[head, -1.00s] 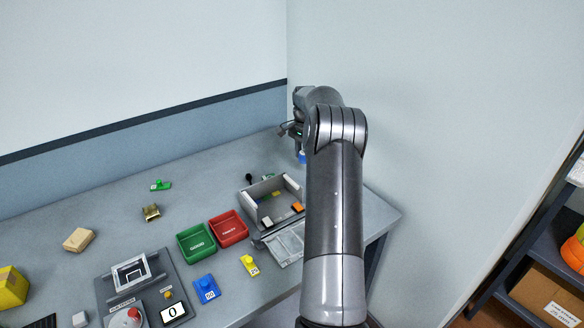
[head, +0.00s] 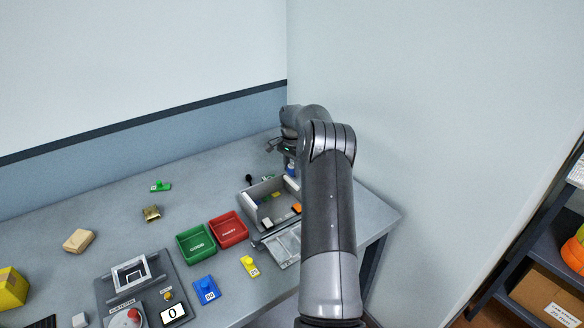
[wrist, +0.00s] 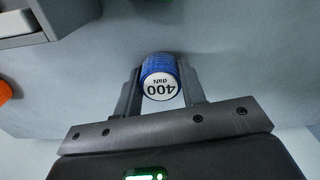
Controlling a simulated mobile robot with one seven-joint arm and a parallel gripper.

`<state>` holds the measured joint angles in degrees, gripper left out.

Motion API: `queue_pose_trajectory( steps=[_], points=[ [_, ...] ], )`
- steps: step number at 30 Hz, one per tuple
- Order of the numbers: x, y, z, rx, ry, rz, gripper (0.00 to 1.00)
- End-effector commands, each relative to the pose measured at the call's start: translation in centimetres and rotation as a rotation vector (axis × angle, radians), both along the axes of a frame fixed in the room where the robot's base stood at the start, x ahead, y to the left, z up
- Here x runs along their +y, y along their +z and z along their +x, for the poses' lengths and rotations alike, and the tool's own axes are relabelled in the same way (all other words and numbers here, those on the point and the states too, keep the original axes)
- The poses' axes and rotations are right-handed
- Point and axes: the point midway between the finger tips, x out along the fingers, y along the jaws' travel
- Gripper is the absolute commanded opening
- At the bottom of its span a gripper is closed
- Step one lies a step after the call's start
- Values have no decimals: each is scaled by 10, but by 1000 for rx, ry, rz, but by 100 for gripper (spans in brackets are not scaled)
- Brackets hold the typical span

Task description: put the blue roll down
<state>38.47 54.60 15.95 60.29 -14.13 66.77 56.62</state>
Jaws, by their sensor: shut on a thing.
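The blue roll (wrist: 158,66) sits between the two fingers of my gripper (wrist: 160,88) in the wrist view. Its white end face reads "400 daN". My gripper is shut on it. In the head view a small blue bit of the roll (head: 291,169) shows below my gripper (head: 286,158), behind the open grey box and near the right end of the table. Whether the roll touches the table top (head: 110,207) is hard to tell.
The grey box (head: 253,213) with small coloured pieces stands just in front. The walls close off the back and right.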

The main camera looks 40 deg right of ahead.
Motion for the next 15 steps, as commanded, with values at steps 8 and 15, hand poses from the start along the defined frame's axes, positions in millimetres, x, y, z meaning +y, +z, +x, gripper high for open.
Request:
queue_pose_trajectory(
  steps=[8, 15],
  points=[
    [0, -2, 0, 0, 0, 1, 55],
    [0, -2, 0, 0, 0, 1, 59]
  ],
)
